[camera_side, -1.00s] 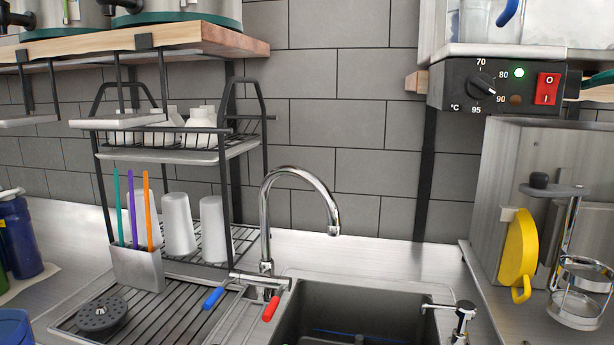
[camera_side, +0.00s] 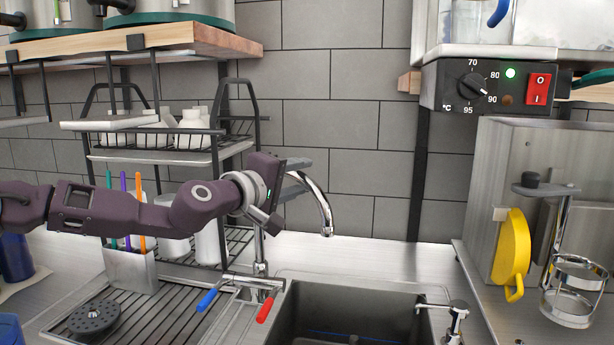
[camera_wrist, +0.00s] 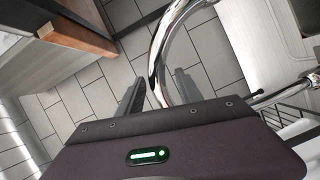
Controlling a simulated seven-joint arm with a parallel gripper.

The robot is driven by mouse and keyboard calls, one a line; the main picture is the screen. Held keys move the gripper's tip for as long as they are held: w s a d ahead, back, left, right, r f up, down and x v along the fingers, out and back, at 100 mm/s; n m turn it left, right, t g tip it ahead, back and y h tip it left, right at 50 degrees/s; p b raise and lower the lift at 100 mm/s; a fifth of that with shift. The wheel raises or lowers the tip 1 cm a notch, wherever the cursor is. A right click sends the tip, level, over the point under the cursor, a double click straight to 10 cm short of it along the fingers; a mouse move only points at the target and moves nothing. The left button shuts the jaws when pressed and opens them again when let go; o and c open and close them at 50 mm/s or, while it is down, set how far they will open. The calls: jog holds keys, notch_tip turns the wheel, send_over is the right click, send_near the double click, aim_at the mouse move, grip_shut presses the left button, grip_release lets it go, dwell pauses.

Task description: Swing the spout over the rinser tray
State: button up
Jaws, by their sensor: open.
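The chrome gooseneck spout (camera_side: 321,198) rises behind the sink, and its outlet hangs over the basin side. My gripper (camera_side: 300,177) is at the spout's upper bend and hides part of it. In the wrist view the spout (camera_wrist: 158,50) runs down between the two open fingers of my gripper (camera_wrist: 158,88); I cannot tell whether they touch it. The ribbed tray (camera_side: 165,318), which looks like the rinser tray, lies left of the sink with a round perforated black disc (camera_side: 95,317) on it.
The sink basin (camera_side: 345,310) is at front centre. Blue (camera_side: 207,299) and red (camera_side: 265,310) tap handles sit at the spout's base. A wire rack (camera_side: 240,130) with cups and a holder with coloured sticks (camera_side: 130,268) stand behind the tray, close to my arm.

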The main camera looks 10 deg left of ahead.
jog(key=shift+x, duration=1.6)
grip_shut()
